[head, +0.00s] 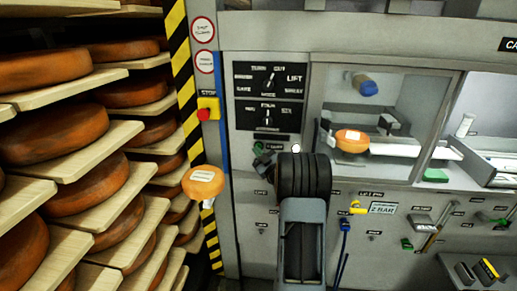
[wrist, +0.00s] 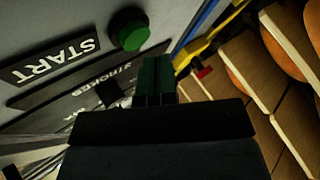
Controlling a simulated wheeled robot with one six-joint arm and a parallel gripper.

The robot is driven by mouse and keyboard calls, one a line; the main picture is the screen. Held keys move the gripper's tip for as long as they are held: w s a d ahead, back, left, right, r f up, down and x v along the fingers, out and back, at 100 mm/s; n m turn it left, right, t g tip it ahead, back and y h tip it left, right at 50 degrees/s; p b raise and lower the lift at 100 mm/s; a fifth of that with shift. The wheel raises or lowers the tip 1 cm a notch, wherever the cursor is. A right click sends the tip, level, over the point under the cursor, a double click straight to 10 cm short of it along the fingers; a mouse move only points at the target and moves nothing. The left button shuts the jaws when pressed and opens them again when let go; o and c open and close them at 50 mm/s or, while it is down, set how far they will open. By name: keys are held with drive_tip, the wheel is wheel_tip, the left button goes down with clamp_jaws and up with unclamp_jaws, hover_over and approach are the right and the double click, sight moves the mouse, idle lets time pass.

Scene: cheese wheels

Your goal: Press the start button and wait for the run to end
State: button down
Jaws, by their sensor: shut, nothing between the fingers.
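The green round start button (wrist: 130,30) sits on the grey panel beside a black START label (wrist: 43,62) in the wrist view. In the head view the green button (head: 258,147) shows small, left of my arm. My gripper (wrist: 153,65) is shut, its two green fingers together with nothing between them. In the wrist view its tips appear just below the button, with no clear contact; the exact gap is hard to judge. In the head view my dark arm covers part of the panel, and the fingers are hard to make out.
A dial panel (head: 268,92) is above the button, with a red stop button (head: 204,115) to its left. A cheese wheel (head: 352,141) sits behind the machine window. Shelves of cheese wheels (head: 55,133) fill the left side, beside a yellow-black striped post (head: 180,60).

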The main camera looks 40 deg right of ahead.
drive_tip(key=shift+w+d+f+b, duration=0.1)
drive_tip(key=shift+w+d+b, duration=0.1)
drive_tip(key=shift+b, duration=0.3)
